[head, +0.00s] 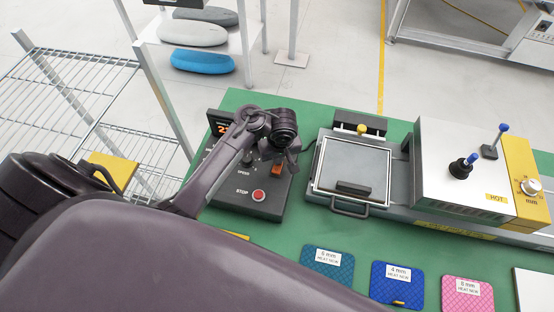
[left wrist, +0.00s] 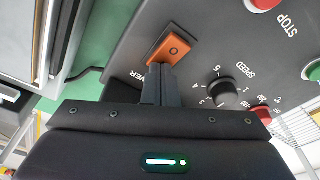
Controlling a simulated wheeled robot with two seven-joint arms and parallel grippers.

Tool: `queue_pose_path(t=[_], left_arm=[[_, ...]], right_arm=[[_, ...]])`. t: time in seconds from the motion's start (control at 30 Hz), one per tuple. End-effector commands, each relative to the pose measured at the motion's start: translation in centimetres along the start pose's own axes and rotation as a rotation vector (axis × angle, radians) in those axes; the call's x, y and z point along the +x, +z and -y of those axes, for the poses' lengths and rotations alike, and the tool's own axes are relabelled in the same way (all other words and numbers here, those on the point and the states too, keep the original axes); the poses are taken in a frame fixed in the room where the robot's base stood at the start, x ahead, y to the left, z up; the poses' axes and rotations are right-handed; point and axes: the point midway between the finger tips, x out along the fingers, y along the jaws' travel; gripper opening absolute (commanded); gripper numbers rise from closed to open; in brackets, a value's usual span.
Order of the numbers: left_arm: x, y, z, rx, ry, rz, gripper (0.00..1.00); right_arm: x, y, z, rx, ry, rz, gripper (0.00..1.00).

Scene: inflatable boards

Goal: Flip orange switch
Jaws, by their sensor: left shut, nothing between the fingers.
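The orange switch (head: 277,170) sits on the dark control panel (head: 270,207) on the green table. In the left wrist view the orange switch (left wrist: 169,47) shows a small circle mark, with the word POWER partly covered beside it. My left gripper (left wrist: 160,72) is shut and empty, its fingertips right at the near edge of the switch; I cannot tell whether they touch. In the head view my left gripper (head: 292,150) is over the panel just above the switch. My right gripper is not in view.
The panel also has a red STOP button (head: 259,195) and a speed knob (left wrist: 222,92). A framed press plate (head: 352,168) and a machine marked HOT (head: 460,170) stand to the right. Coloured sample pads, including a blue one (head: 397,285), lie along the front. A wire shelf (head: 75,100) is at left.

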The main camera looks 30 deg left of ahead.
Motion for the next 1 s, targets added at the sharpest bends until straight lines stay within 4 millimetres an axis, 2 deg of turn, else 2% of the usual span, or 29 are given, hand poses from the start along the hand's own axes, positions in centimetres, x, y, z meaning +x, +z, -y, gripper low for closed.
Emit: queue_pose_path(t=[0.37,1.0], left_arm=[[-2.7,-0.3,0.1,0.002,-0.002,0.001,0.00],[-6.8,-0.9,0.0,0.001,0.001,0.002,0.00]], right_arm=[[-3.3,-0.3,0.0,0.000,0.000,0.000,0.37],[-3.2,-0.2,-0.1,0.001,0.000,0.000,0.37]])
